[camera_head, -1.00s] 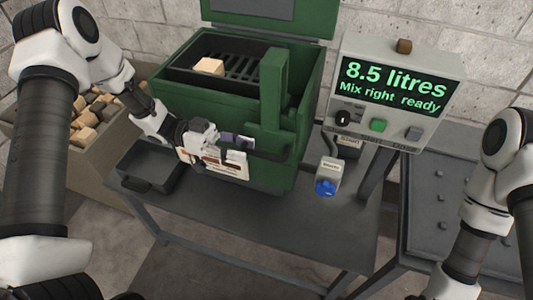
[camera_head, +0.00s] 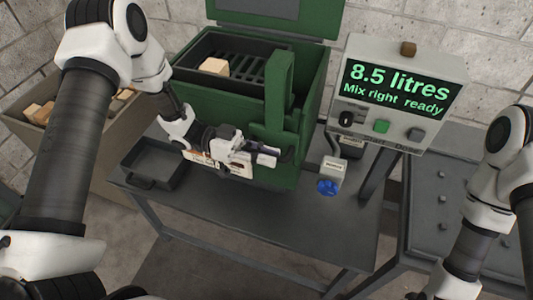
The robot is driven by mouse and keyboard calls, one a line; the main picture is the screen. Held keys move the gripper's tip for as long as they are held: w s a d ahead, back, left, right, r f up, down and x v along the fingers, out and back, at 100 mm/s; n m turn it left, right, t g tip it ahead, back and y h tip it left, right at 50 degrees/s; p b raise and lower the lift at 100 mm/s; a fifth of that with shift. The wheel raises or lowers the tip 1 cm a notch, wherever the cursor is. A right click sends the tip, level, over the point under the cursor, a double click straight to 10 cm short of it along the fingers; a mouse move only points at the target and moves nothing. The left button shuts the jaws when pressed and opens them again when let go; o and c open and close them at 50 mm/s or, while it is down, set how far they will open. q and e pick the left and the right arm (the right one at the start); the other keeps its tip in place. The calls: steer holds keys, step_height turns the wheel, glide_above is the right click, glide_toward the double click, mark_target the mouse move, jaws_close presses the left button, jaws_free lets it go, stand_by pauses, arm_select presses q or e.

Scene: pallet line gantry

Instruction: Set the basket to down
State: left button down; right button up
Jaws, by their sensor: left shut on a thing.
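The dark slotted basket (camera_head: 235,62) sits inside the green tank (camera_head: 190,102), below its rim, with a pale wooden block (camera_head: 214,67) on it. A green upright (camera_head: 279,90) stands at the tank's front right, with a dark lever handle (camera_head: 288,154) low on the front. My left gripper (camera_head: 268,154) reaches across the tank front from the left and is shut on the lever handle; its fingers partly hide the handle and a white label. My right arm shows at the right, but its gripper is out of view.
A control box (camera_head: 398,88) reads "8.5 litres, Mix right ready". A blue knob (camera_head: 328,187) is below it. An empty dark tray (camera_head: 152,165) lies left on the grey table (camera_head: 260,225). A bin of wooden blocks (camera_head: 45,110) stands behind my left arm.

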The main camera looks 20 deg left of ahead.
arm_select(q)
step_height(320, 180, down, 13)
steer(key=b, duration=0.8)
steer(key=shift+s, duration=0.15)
steer(key=shift+f, duration=0.15)
steer(key=c, duration=1.1)
jaws_free()
steer(key=shift+d, duration=0.1)
steer(key=shift+c, duration=0.2)
steer(key=shift+w, duration=0.2)
steer(key=a, duration=1.2)
steer(key=shift+w, duration=0.2)
